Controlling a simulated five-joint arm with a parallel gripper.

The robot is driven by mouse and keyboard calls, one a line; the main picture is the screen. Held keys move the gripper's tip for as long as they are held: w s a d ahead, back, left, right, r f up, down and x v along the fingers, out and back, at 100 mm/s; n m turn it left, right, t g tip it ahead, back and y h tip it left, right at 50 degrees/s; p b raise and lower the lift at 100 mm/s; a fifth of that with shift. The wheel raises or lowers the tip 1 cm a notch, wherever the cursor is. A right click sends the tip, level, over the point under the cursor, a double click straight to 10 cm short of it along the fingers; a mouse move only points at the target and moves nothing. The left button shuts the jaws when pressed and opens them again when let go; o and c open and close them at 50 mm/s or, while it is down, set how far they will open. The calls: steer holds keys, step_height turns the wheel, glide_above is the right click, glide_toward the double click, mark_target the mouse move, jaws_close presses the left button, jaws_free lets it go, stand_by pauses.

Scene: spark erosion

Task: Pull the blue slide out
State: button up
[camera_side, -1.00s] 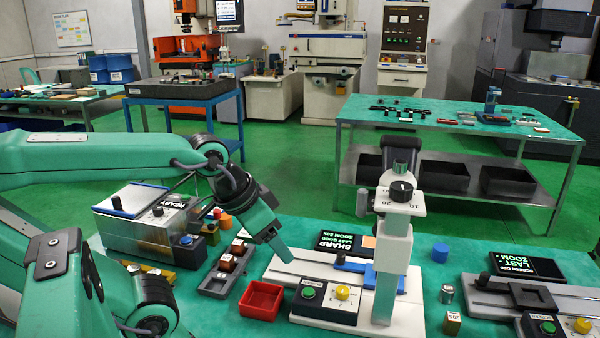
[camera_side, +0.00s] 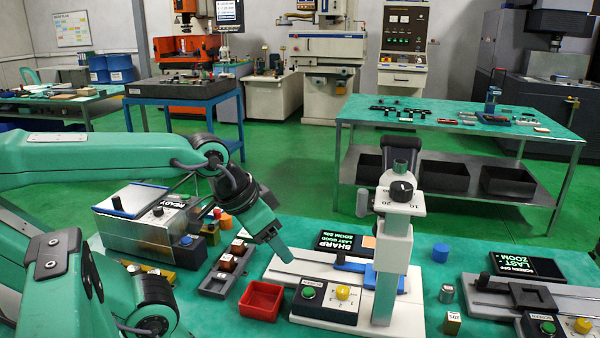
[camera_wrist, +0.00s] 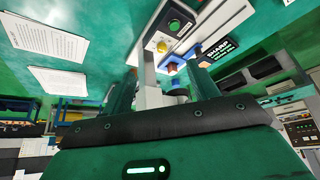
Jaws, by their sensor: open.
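The blue slide (camera_side: 352,266) sits on the white microscope-like stand (camera_side: 392,240), with a small upright knob at its left end. The stand's column hides part of it. In the wrist view, blue parts of the slide (camera_wrist: 172,68) show between my fingers, partly hidden by the stand. My gripper (camera_side: 286,252) is open and empty. In the side view it hangs above the left part of the stand's base, left of the slide's knob and apart from it. My gripper's two fingers also show in the wrist view (camera_wrist: 162,85).
A control box (camera_side: 325,300) with green and yellow knobs stands at the base's front. A red tray (camera_side: 261,300) and a grey holder (camera_side: 226,272) lie to the left. A black display reading SHARP (camera_side: 340,242) lies behind the slide. A second unit (camera_side: 515,295) stands at right.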

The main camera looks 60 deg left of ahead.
steer(key=shift+r, duration=0.1)
steer(key=c, duration=0.3)
step_height(320, 180, up, 5)
steer(key=shift+c, duration=0.2)
steer(key=w+a+r+n+g, duration=0.2)
steer(key=w+a, duration=0.1)
steer(key=w, duration=0.5)
steer(key=w+a+r+n+g, duration=0.2)
steer(key=w+a+n, duration=0.1)
steer(key=w, duration=0.6)
steer(key=w+a+f+n+g, duration=0.2)
steer(key=w+a+f, duration=0.2)
steer(key=w+a, duration=0.3)
step_height(320, 180, down, 13)
steer(key=d, duration=0.1)
steer(key=shift+w+d, duration=0.15)
steer(key=shift+w, duration=0.3)
steer(key=shift+f, duration=0.15)
